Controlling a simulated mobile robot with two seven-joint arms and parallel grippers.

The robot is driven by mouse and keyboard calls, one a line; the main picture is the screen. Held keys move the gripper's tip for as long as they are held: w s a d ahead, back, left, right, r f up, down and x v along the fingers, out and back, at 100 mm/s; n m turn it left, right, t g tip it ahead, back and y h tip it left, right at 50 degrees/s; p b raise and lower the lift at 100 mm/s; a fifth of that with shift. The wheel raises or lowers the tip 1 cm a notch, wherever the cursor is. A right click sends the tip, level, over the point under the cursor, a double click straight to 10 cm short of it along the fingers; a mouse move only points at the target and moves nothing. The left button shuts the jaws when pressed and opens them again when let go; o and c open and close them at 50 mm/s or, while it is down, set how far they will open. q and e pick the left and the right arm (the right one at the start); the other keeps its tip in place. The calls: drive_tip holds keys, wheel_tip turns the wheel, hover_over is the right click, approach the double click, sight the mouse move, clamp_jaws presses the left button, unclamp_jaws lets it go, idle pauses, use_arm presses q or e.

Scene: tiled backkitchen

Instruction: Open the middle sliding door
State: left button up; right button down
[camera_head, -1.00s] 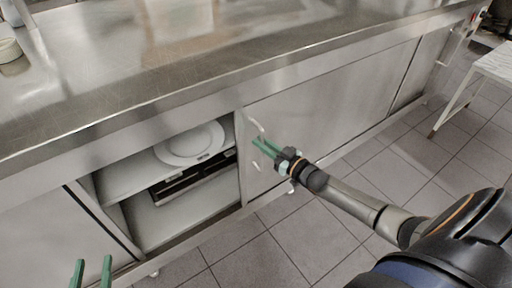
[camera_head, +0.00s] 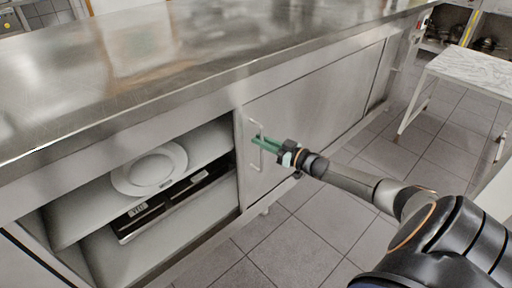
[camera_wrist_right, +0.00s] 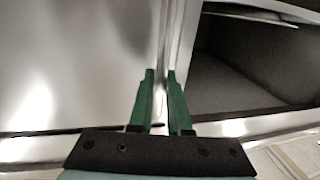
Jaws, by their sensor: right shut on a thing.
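The middle sliding door (camera_head: 318,108) is a flat steel panel under the counter, with a vertical bar handle (camera_head: 253,125) near its left edge. Left of it the cabinet stands open and shows its shelves. My right gripper (camera_head: 256,141) is at the handle, its green fingers shut on it. In the right wrist view, the two fingertips (camera_wrist_right: 161,73) close around the upright bar, with the door panel (camera_wrist_right: 70,60) on the left and the dark cabinet opening (camera_wrist_right: 245,75) on the right. My left gripper is out of view.
A white plate (camera_head: 150,168) lies on the upper shelf, above a dark appliance (camera_head: 180,195) on the lower one. The steel countertop (camera_head: 150,65) overhangs the doors. A marble-topped table (camera_head: 468,68) stands at right. The tiled floor (camera_head: 300,230) is clear in front.

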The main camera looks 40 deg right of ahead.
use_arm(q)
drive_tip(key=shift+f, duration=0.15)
use_arm(e)
drive_tip(key=shift+d, duration=0.3)
drive_tip(key=c, duration=0.9)
unclamp_jaws()
drive_tip(key=shift+o, duration=0.2)
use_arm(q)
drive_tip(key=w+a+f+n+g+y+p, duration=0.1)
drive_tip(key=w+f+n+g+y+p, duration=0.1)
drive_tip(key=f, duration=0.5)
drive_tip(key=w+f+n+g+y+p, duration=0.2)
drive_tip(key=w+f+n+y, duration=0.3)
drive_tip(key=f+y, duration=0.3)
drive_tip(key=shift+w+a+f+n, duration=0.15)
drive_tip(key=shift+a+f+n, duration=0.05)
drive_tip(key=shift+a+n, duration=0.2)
use_arm(e)
drive_tip(key=v, duration=1.2)
drive_tip(key=shift+s, duration=0.25)
